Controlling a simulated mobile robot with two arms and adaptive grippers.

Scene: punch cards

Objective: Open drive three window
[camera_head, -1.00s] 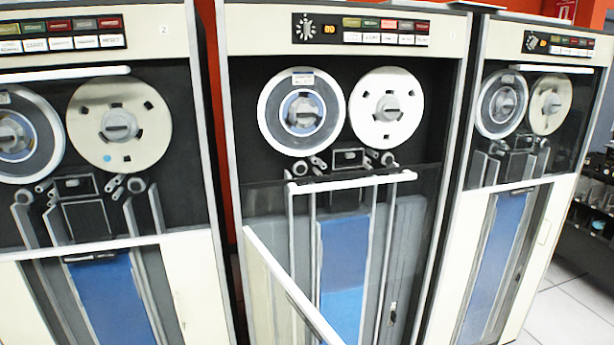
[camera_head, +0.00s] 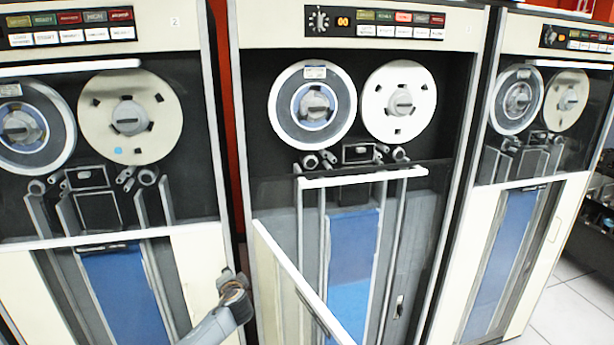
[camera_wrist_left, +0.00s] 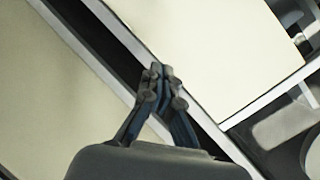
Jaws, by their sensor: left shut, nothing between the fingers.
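The middle tape drive (camera_head: 458,120) has its window's white top bar (camera_head: 362,177) lowered below the reels, and the two reels above it look uncovered. Its number label is too small to read. The left drive, marked 2, and the right drive have their window bars (camera_head: 70,68) (camera_head: 560,66) at the top, above the reels. My left gripper (camera_head: 234,283) is low, in front of the gap between the left and middle drives. In the left wrist view it is shut and empty (camera_wrist_left: 161,76), before cream panels and a dark gap. My right gripper is not in view.
The middle drive's lower cream door (camera_head: 285,280) is swung open and sticks out to the front. A dark shelf unit (camera_head: 590,220) and bare tiled floor (camera_head: 560,305) are at the right. Control panels (camera_head: 375,23) run along the drive tops.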

